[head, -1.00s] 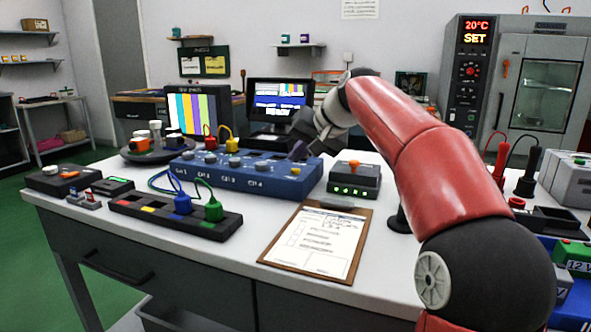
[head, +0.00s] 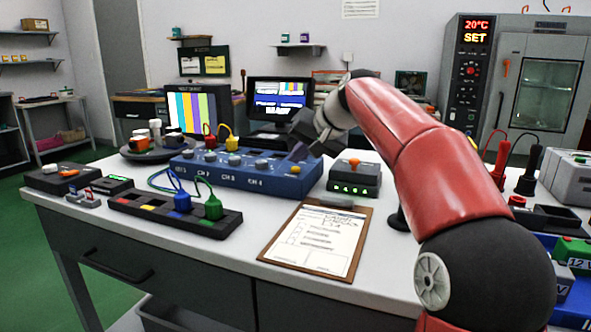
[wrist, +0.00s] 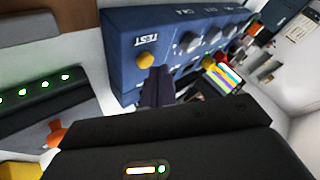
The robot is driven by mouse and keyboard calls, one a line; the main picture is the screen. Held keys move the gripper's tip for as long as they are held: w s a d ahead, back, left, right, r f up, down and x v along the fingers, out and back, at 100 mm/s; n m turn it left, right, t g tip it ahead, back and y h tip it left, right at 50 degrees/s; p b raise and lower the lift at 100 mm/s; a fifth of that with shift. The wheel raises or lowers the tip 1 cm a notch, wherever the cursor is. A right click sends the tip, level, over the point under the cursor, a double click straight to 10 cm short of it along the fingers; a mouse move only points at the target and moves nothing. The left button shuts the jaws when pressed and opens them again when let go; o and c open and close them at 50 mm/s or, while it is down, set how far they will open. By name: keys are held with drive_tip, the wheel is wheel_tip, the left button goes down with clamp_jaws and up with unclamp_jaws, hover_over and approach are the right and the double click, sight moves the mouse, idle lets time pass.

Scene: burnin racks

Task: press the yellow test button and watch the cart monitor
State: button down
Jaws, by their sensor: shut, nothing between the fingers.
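The yellow test button (head: 296,169) sits at the right end of the blue panel box (head: 215,172). In the wrist view the button (wrist: 145,60) is beside the printed word TEST. My gripper (head: 299,151) is shut and empty, with its tips (wrist: 155,74) very close to the button; I cannot tell if they touch. Two screens stand behind: a monitor with colour bars (head: 193,110) at left and a dark-framed monitor with blue and white areas (head: 279,97). I cannot tell which is the cart monitor; their small text is unreadable.
A grey box with an orange switch and green lights (head: 354,178) stands right of the panel. A clipboard (head: 318,240) lies in front. A black strip with blue and green plugs (head: 175,212) lies at left. A red and a black probe (head: 530,170) stand at right.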

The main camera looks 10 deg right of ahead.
drive_tip(key=shift+f+b, duration=0.35)
drive_tip(key=shift+f, duration=0.15)
idle(0.7)
idle(0.3)
drive_tip(key=shift+r+p, duration=0.9)
drive_tip(key=shift+r, duration=0.1)
wheel_tip(320, 180, up, 3)
drive_tip(key=p, duration=0.3)
drive_tip(key=shift+r, duration=0.9)
